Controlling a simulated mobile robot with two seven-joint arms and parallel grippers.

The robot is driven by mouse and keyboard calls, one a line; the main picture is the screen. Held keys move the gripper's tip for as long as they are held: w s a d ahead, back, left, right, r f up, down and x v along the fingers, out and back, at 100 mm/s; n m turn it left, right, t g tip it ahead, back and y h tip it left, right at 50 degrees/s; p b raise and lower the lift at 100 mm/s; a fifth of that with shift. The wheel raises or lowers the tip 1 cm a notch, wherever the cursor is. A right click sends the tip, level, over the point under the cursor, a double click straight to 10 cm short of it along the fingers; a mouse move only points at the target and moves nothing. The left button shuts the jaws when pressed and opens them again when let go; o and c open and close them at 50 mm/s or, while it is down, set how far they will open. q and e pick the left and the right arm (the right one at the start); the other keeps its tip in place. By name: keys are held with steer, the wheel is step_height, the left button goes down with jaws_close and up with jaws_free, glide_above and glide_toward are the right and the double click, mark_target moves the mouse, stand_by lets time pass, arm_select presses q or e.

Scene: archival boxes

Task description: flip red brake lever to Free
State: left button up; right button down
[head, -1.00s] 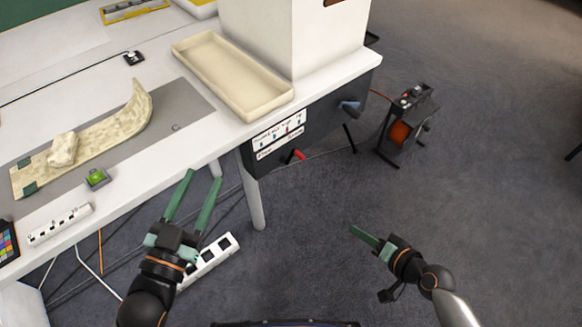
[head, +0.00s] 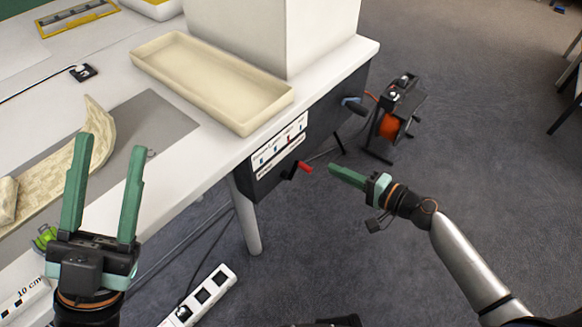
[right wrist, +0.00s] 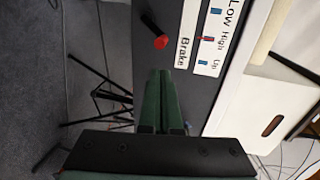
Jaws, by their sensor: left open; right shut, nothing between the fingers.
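The red brake lever (head: 304,167) sticks out from the dark control box (head: 262,187) under the table's edge. In the right wrist view its red tip (right wrist: 161,42) is just beyond my fingertips, beside the "Brake" label (right wrist: 184,52). My right gripper (head: 332,170) is shut and empty, a little to the right of the lever and apart from it. My left gripper (head: 110,145) is open and empty, in front of the table's left part. The lever's position wording is too small to read.
A cream tray (head: 140,62) and a large white box (head: 270,40) stand on the table above the control box. A blue-black crank handle (head: 354,105) juts from the box's right side. An orange cable reel (head: 388,127) and a power strip (head: 206,296) are on the floor.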

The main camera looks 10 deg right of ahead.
steer(key=x, duration=0.8)
steer(key=shift+s+a+p, duration=0.35)
steer(key=shift+s+a, duration=0.5)
steer(key=shift+a, duration=0.25)
steer(key=shift+s+a+p, duration=0.35)
steer(key=shift+s+a, duration=0.5)
steer(key=shift+a, duration=0.25)
steer(key=shift+s+d+f, duration=0.1)
steer(key=shift+s+d, duration=0.05)
steer(key=shift+d, duration=0.1)
steer(key=s+d+b, duration=0.2)
steer(key=s+d, duration=0.2)
steer(key=d, duration=0.1)
steer(key=shift+d, duration=0.25)
